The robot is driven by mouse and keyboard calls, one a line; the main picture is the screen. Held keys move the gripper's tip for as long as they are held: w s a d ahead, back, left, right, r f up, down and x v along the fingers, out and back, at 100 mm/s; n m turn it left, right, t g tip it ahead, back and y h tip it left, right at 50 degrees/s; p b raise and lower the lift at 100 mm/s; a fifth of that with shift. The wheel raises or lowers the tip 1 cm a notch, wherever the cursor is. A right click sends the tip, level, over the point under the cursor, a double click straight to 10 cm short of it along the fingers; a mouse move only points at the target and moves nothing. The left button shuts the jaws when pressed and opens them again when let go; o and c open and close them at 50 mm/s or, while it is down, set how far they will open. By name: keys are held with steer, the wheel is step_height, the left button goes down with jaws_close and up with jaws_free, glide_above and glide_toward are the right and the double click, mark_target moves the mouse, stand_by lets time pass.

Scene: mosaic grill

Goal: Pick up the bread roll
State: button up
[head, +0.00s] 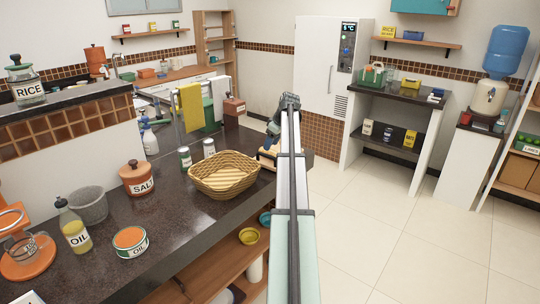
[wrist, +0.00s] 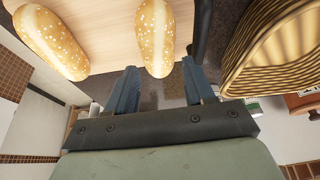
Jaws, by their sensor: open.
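Two sesame-topped bread rolls lie on a light wooden board (wrist: 105,18) in the wrist view. One bread roll (wrist: 155,32) is in the middle and another bread roll (wrist: 52,42) is to the left. My gripper (wrist: 160,68) is open, with one finger on each side of the near end of the middle roll. The fingers look empty, and I cannot tell whether they touch the roll. In the head view my gripper (head: 273,128) is above the board at the counter's far end, where my arm partly hides the rolls.
A woven basket (wrist: 275,50) stands close to the right of the middle roll; it also shows in the head view (head: 222,180). Two small canisters, a salt jar (head: 137,180) and oil containers stand farther along the dark counter (head: 185,240). The floor right of the counter is clear.

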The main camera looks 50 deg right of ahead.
steer(key=shift+x, duration=2.55)
steer(key=shift+w+d+r, duration=0.1)
steer(key=shift+w, duration=0.05)
steer(key=shift+c, duration=0.5)
steer(key=c, duration=0.6)
